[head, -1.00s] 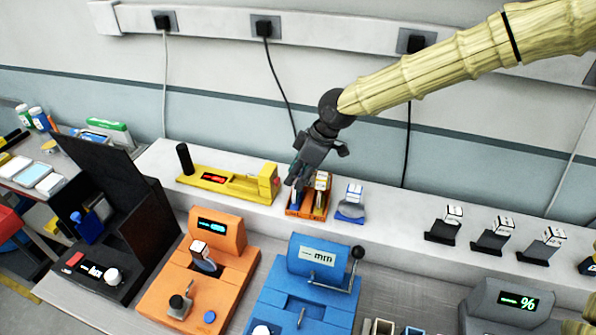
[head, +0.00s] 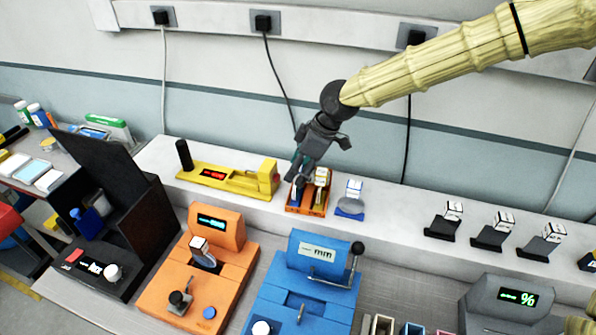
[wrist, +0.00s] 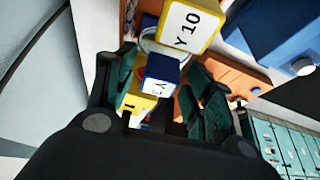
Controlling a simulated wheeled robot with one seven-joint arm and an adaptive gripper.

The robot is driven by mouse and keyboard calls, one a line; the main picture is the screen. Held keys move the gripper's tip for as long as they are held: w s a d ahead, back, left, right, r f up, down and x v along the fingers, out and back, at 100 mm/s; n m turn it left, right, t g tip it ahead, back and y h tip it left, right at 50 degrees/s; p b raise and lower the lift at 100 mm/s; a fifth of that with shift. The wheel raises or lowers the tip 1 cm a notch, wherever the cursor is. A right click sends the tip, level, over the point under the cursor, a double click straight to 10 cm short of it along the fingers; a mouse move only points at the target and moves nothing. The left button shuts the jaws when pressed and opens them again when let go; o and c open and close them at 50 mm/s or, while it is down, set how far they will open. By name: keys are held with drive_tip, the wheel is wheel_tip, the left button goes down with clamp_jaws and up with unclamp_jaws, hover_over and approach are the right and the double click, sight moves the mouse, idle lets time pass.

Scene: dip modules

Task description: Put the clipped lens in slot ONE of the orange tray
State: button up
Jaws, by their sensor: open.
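The orange tray (head: 305,211) stands on the raised white ledge, left of centre in the head view. My gripper (head: 299,177) is open, just above the tray's left part. A clip with a blue body (head: 295,196) stands in the tray's left part, below my fingers. In the wrist view a blue block with a white label (wrist: 161,74) shows between my open fingers (wrist: 160,95). A second clip with a white and yellow top (head: 321,178) stands in the tray's right part. Its label in the wrist view (wrist: 190,28) reads "Y 10". Slot markings and lens contact are hidden by my fingers.
A yellow device (head: 228,180) stands left of the tray. A blue clip holder (head: 350,206) stands close on its right. Orange (head: 200,275) and blue (head: 305,285) machines stand in front, lower down. The ledge is clear between the blue holder and several dark holders (head: 440,230).

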drive_tip(key=b+v, duration=0.2)
drive_tip(key=v, duration=0.9)
drive_tip(key=shift+b, duration=0.35)
drive_tip(key=shift+f, duration=0.1)
idle(0.9)
